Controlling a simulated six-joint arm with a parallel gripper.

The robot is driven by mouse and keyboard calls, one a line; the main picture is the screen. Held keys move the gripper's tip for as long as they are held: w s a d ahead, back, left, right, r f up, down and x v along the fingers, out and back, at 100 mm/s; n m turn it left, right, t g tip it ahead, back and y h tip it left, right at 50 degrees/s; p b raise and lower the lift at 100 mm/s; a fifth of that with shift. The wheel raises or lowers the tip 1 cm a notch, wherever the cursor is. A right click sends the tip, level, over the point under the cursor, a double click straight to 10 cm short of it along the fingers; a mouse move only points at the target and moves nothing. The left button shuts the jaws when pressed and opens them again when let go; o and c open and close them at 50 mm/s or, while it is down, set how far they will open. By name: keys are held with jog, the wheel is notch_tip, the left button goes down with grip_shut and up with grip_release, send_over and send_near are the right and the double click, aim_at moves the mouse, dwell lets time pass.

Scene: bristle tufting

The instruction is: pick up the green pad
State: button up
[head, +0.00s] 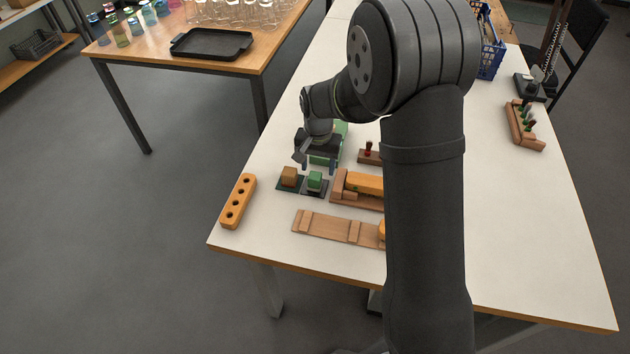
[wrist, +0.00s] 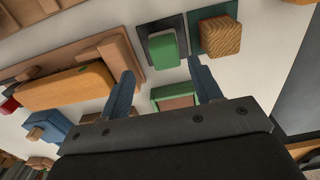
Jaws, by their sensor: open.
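A small green block-like pad (head: 315,179) sits on a dark square base (head: 320,192) on the white table. The pad also shows in the wrist view (wrist: 164,51), just beyond my fingertips. My gripper (head: 319,166) is open, with its blue fingers above the table near the pad. In the wrist view the fingers of my gripper (wrist: 162,70) are spread, with nothing held between them. The pad lies ahead of the gap between the fingertips, and I see no contact with it.
A wooden block (head: 289,176) on a dark green base stands left of the pad. An orange bar (head: 363,182) in a wooden holder lies to its right. A green-edged block (wrist: 174,97) shows between the fingers. An orange holed block (head: 238,201) lies near the table's left edge.

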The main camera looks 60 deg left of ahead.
aim_at(315, 176)
jog(key=f, duration=0.5)
jog(key=shift+s+a+f, duration=0.15)
jog(key=shift+s, duration=0.2)
jog(key=c, duration=1.1)
